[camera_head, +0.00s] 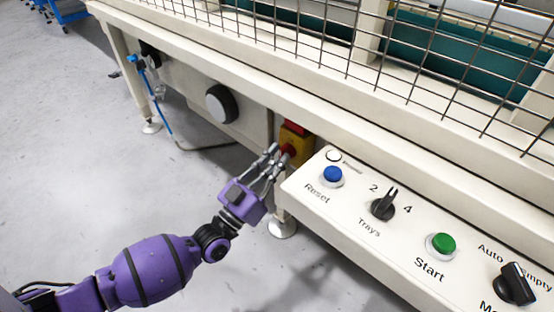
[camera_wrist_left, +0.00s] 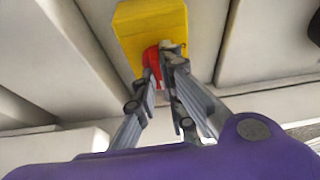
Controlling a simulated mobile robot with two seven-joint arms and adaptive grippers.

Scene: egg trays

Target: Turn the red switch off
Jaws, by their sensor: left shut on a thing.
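The red switch (camera_head: 289,150) sits on a yellow box (camera_head: 297,138) fixed to the machine's frame, left of the control panel. My left gripper (camera_head: 280,155) reaches it from the front left. In the left wrist view the red switch (camera_wrist_left: 152,62) is between the fingertips of my left gripper (camera_wrist_left: 163,55), against the yellow box (camera_wrist_left: 150,22). The fingers are shut on the switch and hide part of it. The switch's exact turn angle cannot be told. My right gripper is not in view.
The control panel (camera_head: 360,240) juts out just right of my gripper, with a blue Reset button (camera_head: 333,174), a black Trays knob (camera_head: 384,205), a green Start button (camera_head: 440,244) and another black knob (camera_head: 514,285). A wire mesh guard (camera_head: 330,50) stands above.

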